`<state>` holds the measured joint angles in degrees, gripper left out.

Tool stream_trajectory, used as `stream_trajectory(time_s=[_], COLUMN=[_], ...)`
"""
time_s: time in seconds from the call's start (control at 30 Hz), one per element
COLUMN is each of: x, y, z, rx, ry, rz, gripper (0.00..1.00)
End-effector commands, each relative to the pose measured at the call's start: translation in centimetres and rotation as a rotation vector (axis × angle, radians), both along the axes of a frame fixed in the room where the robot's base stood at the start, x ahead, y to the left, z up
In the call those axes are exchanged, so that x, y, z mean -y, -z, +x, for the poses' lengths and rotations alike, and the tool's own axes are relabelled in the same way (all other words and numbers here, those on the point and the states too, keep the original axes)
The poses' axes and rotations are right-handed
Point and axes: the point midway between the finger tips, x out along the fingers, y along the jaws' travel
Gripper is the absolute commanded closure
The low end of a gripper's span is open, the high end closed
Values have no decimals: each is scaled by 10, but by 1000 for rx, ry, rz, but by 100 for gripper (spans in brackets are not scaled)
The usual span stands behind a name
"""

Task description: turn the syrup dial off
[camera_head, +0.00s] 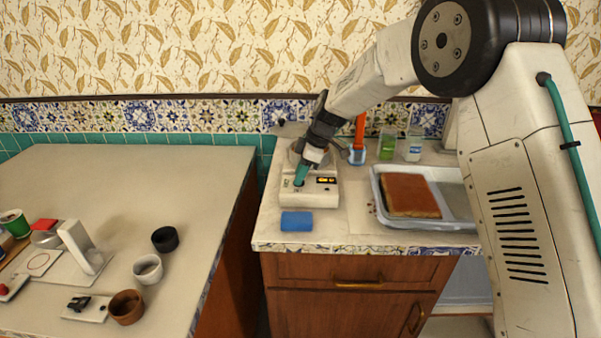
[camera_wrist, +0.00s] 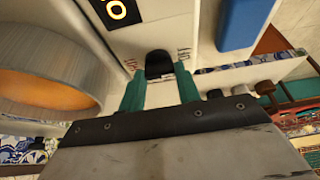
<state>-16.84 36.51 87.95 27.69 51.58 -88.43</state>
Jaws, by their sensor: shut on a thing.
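The white dial box (camera_head: 308,194) stands on the right-hand counter and has a small lit display (camera_head: 326,180), also seen in the wrist view (camera_wrist: 116,10). The black dial knob (camera_wrist: 158,64) is on its face, with lettering on both sides of it that I cannot read surely. My gripper (camera_head: 300,180) reaches down to the box front. In the wrist view its teal fingers (camera_wrist: 160,88) are shut on the knob, one on each side. In the head view the gripper hides the knob.
A blue sponge-like block (camera_head: 296,221) lies just in front of the box. A metal tray (camera_head: 446,214) with a brown slab cake (camera_head: 410,195) is to the right. A round metal vessel (camera_wrist: 50,70) is close by the gripper. The left counter (camera_head: 120,170) has free room at its back.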

Motion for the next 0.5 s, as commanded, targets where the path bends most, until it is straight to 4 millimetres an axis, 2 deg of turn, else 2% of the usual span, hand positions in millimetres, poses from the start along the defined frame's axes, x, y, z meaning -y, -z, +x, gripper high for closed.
stream_trajectory(time_s=[0.4, 0.43, 0.5], x=[0, 0, 0], y=[0, 0, 0], z=[0, 0, 0], rx=[0, 0, 0], ry=[-6, -6, -6], rz=[-1, -1, -1], gripper=[90, 59, 45])
